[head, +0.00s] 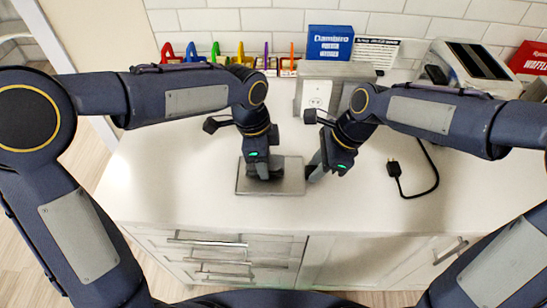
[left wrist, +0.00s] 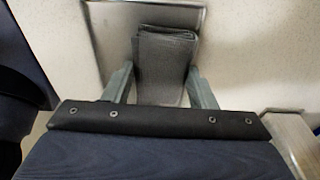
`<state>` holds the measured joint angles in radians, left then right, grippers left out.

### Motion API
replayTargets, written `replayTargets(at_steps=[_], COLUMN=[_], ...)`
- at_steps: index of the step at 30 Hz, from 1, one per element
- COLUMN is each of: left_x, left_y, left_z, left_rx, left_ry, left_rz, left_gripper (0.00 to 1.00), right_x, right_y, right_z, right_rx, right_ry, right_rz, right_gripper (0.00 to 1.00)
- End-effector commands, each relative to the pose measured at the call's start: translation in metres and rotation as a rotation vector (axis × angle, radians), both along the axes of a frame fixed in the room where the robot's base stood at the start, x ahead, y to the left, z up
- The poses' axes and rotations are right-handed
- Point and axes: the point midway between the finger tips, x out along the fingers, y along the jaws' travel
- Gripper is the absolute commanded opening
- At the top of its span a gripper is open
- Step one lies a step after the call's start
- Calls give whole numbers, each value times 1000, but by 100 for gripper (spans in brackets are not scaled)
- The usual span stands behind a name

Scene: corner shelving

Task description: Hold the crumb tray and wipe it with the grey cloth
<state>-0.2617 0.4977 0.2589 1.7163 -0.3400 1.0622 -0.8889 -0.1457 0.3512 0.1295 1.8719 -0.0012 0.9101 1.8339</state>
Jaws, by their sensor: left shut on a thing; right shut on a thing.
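The crumb tray (head: 291,186) is a flat grey metal plate lying on the white counter. Its bright rim also shows in the left wrist view (left wrist: 108,40). The grey cloth (left wrist: 165,62) is folded into a dark pad between the fingers of my left gripper (head: 263,174), which is shut on it. The cloth is over the tray's surface; in the head view the gripper mostly hides it. My right gripper (head: 315,172) is at the tray's right edge and shut on it; its fingertips are partly hidden.
A black plug and cord (head: 415,180) lie to the right. Coloured clips (head: 200,53), a blue box (head: 329,43) and a white appliance (head: 470,65) line the wall. The counter's front left is clear.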

Motion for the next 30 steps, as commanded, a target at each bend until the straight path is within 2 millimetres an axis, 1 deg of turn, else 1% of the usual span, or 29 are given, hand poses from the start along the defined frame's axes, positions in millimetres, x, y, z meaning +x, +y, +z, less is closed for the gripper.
replayTargets(at_steps=[1, 4, 8, 11, 21, 30], left_x=[-1, -1, -1, -1, -1, -1], left_y=[9, 13, 14, 10, -19, -39], left_z=[-4, -4, -4, -3, -2, 0], left_rx=[13, 13, 13, 12, 5, 4], left_ry=[11, 11, 10, 9, 7, 5], left_rz=[10, 10, 9, 7, 0, 1], left_gripper=[33, 33, 33, 33, 33, 33], right_x=[1, 1, 1, 1, 0, 0], right_y=[-4, -4, -4, -4, -2, -1], right_z=[-1, -1, -1, -2, -1, -1], right_rx=[-6, -6, -7, -7, -3, -2], right_ry=[1, 1, 2, 2, 1, 2], right_rz=[-6, -6, -7, -7, -3, -1], right_gripper=[0, 0, 0, 0, 0, 0])
